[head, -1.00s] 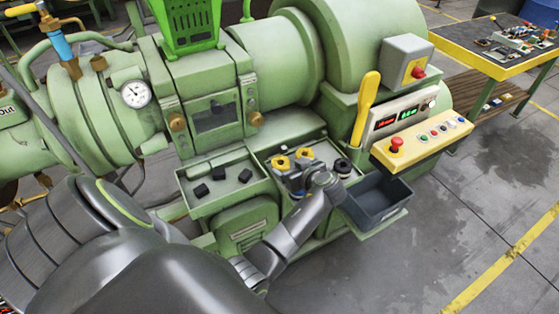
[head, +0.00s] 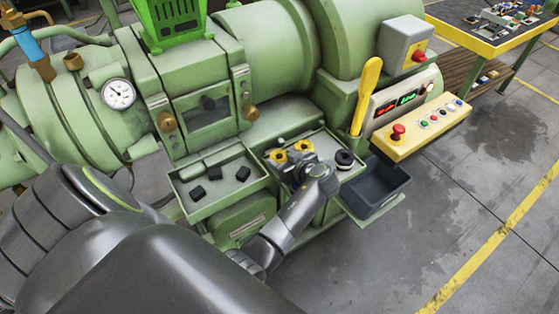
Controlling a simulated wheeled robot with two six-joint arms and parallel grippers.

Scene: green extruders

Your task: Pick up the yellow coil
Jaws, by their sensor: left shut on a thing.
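Two small yellow coils show in the head view, the left yellow coil (head: 278,157) and the right yellow coil (head: 304,147). They are side by side at the green tray (head: 262,150) on the extruder's front. My left gripper (head: 291,163) is low at the tray, just in front of the coils. It is shut on a yellow coil, but my wrist hides most of the fingers and I cannot tell which coil is between them. I cannot see any gap under either coil. My right gripper is out of view.
A black coil (head: 344,159) lies to the right in the tray. The left tray (head: 200,211) holds several black blocks. A yellow lever (head: 366,95) rises behind. Floor is clear at right.

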